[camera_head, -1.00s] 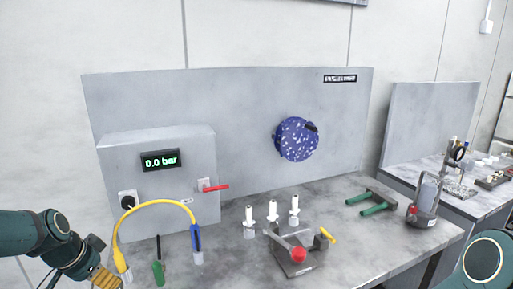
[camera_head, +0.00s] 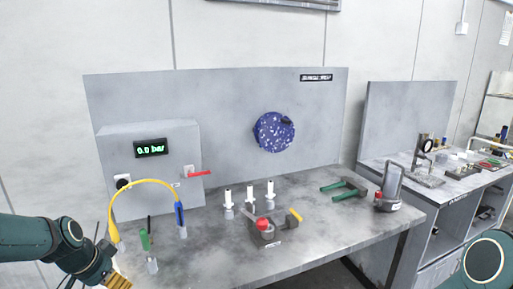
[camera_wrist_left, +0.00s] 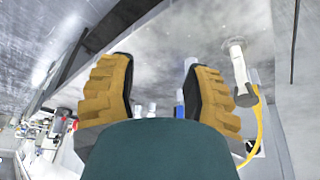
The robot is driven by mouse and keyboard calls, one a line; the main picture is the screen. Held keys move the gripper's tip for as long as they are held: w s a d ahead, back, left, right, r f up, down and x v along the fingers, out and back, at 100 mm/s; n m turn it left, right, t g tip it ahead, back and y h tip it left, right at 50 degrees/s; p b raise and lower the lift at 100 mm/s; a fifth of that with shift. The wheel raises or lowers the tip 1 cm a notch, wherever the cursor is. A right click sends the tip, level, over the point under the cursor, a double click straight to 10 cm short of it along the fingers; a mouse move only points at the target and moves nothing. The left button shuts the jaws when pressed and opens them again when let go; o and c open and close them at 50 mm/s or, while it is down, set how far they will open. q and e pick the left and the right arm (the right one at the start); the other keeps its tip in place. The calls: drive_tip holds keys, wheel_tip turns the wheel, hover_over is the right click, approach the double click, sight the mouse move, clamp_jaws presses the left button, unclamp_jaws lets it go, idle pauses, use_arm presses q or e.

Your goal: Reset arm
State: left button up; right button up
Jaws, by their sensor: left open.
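My left gripper (camera_head: 112,281) is at the lower left of the head view, at the left end of the grey bench (camera_head: 330,215), and its tips run off the bottom edge. In the left wrist view its two yellow ribbed fingers (camera_wrist_left: 158,88) stand wide apart with nothing between them. A yellow hose (camera_head: 150,183) arches just beyond the gripper, with a blue-handled part (camera_head: 181,217) at its right end. A green-handled tool (camera_head: 145,239) stands beside it. My right arm (camera_head: 485,262) shows only as a link at the lower right; its gripper is out of view.
A grey box (camera_head: 165,160) has a 0.0 bar display and red lever (camera_head: 200,173). A blue speckled disc (camera_head: 273,132) is on the back panel. White-topped pegs (camera_head: 249,194), a red-knobbed device (camera_head: 264,226) and green-handled pliers (camera_head: 345,189) occupy the bench. The front middle is clear.

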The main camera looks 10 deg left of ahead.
use_arm(q)
drive_tip(key=w+d+f+n+h, duration=0.1)
drive_tip(key=w+d+f+n, duration=0.15)
drive_tip(key=d+f, duration=0.95)
drive_tip(key=s+d+f+n+g, duration=0.1)
drive_tip(key=s+d+f, duration=0.4)
drive_tip(key=d+f, duration=0.2)
drive_tip(key=s+d+f+n+g+h, duration=0.1)
drive_tip(key=s+d+f, duration=0.3)
drive_tip(key=d+f, duration=0.3)
drive_tip(key=d, duration=0.4)
drive_tip(key=shift+s+d+f, duration=0.25)
drive_tip(key=shift+s+d, duration=0.1)
drive_tip(key=shift+w+n, duration=0.1)
drive_tip(key=shift+n, duration=0.15)
drive_tip(key=shift+c, duration=0.3)
